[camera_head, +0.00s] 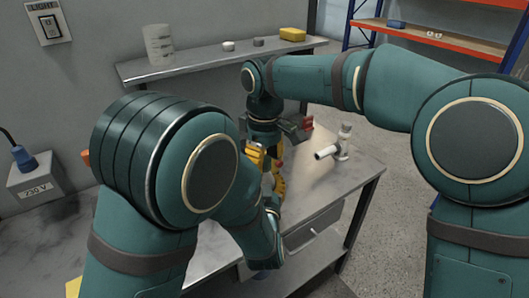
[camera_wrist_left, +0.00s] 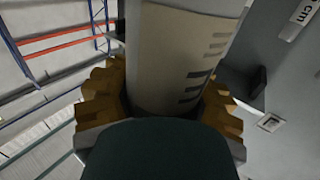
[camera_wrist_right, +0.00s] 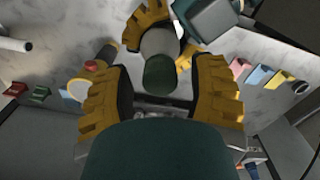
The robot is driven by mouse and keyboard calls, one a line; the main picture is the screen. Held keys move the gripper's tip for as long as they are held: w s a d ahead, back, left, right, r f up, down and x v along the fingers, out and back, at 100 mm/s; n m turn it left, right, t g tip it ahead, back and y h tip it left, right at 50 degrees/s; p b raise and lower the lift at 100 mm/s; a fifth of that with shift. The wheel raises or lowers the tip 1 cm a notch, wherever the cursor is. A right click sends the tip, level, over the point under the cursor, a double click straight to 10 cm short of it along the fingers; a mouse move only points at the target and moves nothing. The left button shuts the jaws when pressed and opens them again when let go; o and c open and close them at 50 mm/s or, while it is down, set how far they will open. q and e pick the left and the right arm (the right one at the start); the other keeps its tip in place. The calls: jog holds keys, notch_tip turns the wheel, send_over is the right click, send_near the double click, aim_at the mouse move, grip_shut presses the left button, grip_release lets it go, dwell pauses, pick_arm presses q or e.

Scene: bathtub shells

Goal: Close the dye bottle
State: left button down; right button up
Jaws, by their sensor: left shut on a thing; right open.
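A pale bottle (camera_wrist_left: 180,55) with dark graduation marks fills the left wrist view. My left gripper (camera_wrist_left: 160,95) is shut on it, with yellow fingers on both sides. In the right wrist view the bottle (camera_wrist_right: 160,40) shows end-on, with a dark green cap-like piece (camera_wrist_right: 160,76) at its near end. My right gripper (camera_wrist_right: 158,68) is open, its fingers on either side of that piece with gaps. Whether the piece is seated fully I cannot tell. In the head view my left gripper (camera_head: 278,180) is below my right gripper (camera_head: 256,153); the arms hide the bottle.
A white fitting (camera_head: 338,148) stands on the metal table (camera_head: 330,185), right of the grippers. Small coloured blocks, including a green one (camera_wrist_right: 40,93) and a yellow one (camera_wrist_right: 278,79), lie on the tabletop. A wall shelf (camera_head: 200,63) holds a pale cylinder (camera_head: 158,45) and a yellow block (camera_head: 292,34).

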grip_shut()
dwell(0.3)
grip_release()
notch_tip(320, 180, up, 12)
dwell(0.6)
dwell(0.4)
